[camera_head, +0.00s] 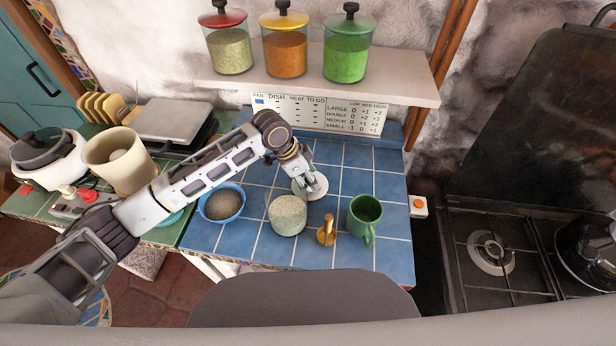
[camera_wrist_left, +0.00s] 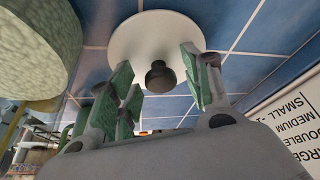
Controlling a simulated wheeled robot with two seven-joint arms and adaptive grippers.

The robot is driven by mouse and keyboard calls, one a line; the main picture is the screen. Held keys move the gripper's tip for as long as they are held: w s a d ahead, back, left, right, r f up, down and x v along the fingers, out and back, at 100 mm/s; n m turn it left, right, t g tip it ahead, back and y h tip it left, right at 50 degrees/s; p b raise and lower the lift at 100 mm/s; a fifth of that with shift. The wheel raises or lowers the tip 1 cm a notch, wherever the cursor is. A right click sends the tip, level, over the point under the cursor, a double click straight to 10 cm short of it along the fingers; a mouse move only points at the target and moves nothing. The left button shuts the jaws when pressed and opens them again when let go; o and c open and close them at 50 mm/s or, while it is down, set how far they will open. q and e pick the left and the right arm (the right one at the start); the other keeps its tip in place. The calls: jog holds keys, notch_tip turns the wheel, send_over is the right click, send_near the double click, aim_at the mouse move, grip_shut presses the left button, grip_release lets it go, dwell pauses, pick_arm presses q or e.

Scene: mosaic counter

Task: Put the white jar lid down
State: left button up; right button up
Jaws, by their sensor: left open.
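The white jar lid (camera_head: 319,188) is a round white disc with a dark knob, and it appears to lie flat on the blue tiles. My left gripper (camera_head: 304,182) is just over it. In the left wrist view the lid (camera_wrist_left: 140,38) lies past the open fingers of the gripper (camera_wrist_left: 158,88), its knob between the fingertips with gaps on the sides. A lidless jar (camera_head: 287,215) of pale green contents stands in front of the lid; its side also shows in the left wrist view (camera_wrist_left: 35,45). My right gripper is not in view.
A blue bowl (camera_head: 222,204), a small wooden item (camera_head: 326,232) and a green mug (camera_head: 364,216) stand on the tiled counter (camera_head: 390,245). A shelf (camera_head: 400,88) with three lidded jars hangs above. A stove (camera_head: 490,255) is at the right.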

pick_arm(q)
jog(key=shift+r, duration=0.15)
jog(key=v, duration=1.2)
